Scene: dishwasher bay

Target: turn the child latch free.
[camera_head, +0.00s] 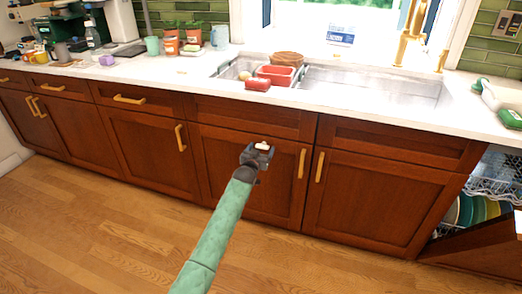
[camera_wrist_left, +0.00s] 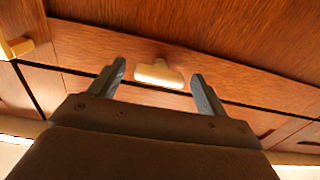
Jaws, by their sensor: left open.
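The child latch (camera_head: 263,146) is a small whitish piece on the front of the brown cabinet under the sink. In the left wrist view the latch (camera_wrist_left: 158,74) looks cream and roughly T-shaped, with its wide part close to a dark seam between panels. My left gripper (camera_head: 259,152) is at the cabinet front, right by the latch. Its two grey fingers are spread, one on each side of the latch in the wrist view, with visible gaps to it. Whether the fingers reach its depth I cannot tell. My right gripper is not in view.
Gold handles (camera_head: 301,163) stand out from the doors right of the latch. The white counter (camera_head: 185,70) overhangs above, with a sink and a red container (camera_head: 277,75). An open dishwasher with a dish rack (camera_head: 491,188) is at the right. The wooden floor (camera_head: 110,235) is clear.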

